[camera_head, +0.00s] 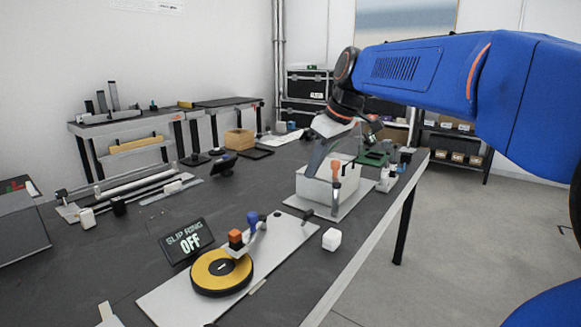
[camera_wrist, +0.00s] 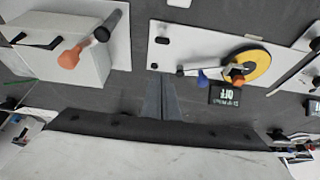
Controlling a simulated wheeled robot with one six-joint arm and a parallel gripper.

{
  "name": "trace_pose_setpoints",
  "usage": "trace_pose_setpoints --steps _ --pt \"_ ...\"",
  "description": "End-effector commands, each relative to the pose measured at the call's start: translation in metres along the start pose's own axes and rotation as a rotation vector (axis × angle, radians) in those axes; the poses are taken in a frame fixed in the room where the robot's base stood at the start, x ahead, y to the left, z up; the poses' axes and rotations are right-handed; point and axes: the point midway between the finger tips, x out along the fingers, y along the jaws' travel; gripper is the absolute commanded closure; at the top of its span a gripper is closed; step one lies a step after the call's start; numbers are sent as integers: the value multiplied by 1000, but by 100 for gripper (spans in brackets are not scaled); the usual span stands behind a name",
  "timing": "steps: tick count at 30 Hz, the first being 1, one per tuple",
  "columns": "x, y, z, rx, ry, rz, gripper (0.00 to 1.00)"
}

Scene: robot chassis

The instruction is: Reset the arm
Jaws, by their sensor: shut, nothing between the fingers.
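My blue arm reaches in from the right in the head view. My gripper (camera_head: 311,172) points down over the table, in front of the white box in that view. In the wrist view my gripper (camera_wrist: 162,84) shows as two grey fingers close together with nothing between them. It is shut and empty.
The dark table (camera_head: 110,250) bears a white box (camera_head: 316,188) with an orange-handled tool (camera_head: 335,168), a yellow disc (camera_head: 218,272) on a white plate, and a sign (camera_head: 187,241) reading "SLIP RING OFF". A small white cube (camera_head: 331,239) lies near the right edge. Side tables and shelves stand behind.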

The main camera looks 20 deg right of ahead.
Motion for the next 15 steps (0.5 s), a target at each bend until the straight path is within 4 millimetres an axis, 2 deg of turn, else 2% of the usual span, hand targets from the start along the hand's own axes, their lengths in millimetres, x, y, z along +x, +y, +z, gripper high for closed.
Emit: trace_pose_setpoints --steps 5,8,11,15 --pt "1 -4 5 11 -2 4 100" --pt "3 -14 20 44 -9 18 100" --pt "10 -31 47 102 -19 43 100" --pt "24 -58 93 200 -31 83 100"
